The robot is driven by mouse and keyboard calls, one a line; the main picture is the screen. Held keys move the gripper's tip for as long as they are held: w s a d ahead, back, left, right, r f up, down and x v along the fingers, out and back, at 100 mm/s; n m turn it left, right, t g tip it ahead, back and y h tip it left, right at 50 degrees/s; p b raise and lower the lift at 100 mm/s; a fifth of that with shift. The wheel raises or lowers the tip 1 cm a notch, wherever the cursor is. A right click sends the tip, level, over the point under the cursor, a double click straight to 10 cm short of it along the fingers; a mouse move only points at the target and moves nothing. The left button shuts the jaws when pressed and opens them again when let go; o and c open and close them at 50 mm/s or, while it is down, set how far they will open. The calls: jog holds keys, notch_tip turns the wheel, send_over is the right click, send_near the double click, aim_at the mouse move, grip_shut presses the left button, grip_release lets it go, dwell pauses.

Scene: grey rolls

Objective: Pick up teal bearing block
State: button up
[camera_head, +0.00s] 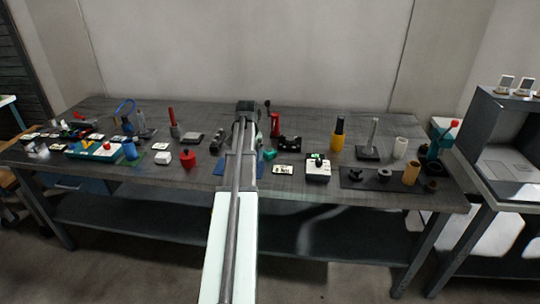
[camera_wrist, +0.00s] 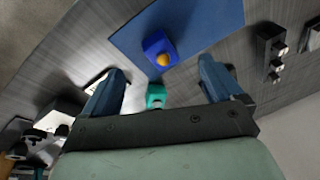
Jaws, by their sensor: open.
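The teal bearing block (camera_wrist: 155,97) is small and sits on the grey table in the wrist view, seen between my gripper's two fingers and close to the palm edge. The lower part of it is hidden by the palm. My gripper (camera_wrist: 162,68) is open and empty, with one finger on each side of the block in the picture; I cannot tell the height gap. In the head view the teal block (camera_head: 269,154) shows just right of my arm. My fingers cannot be made out there.
A blue block with an orange knob (camera_wrist: 160,50) stands on a blue mat (camera_wrist: 205,20) near the teal block. A white label card (camera_head: 283,170) and a white-topped device (camera_head: 318,167) lie to the right. A red cylinder (camera_head: 188,160) stands left of my arm.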

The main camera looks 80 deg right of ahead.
jog(key=n+g, duration=0.1)
jog(key=n, duration=0.1)
send_near(270, 150)
notch_tip(270, 150, up, 3)
jog(key=w+a, duration=0.1)
jog(key=a, duration=0.1)
jog(key=x, duration=0.8)
jog(key=shift+s+d+f, duration=0.2)
jog(key=shift+s+d, duration=0.1)
jog(key=shift+d, duration=0.15)
jog(key=shift+d+x, duration=0.2)
jog(key=shift+x, duration=1.15)
jog(key=shift+d+x, duration=0.15)
jog(key=shift+x, duration=1.2)
jog(key=shift+s+r+h, duration=0.1)
jog(key=shift+h, duration=0.2)
jog(key=c, duration=1.4)
jog(key=shift+r, duration=0.15)
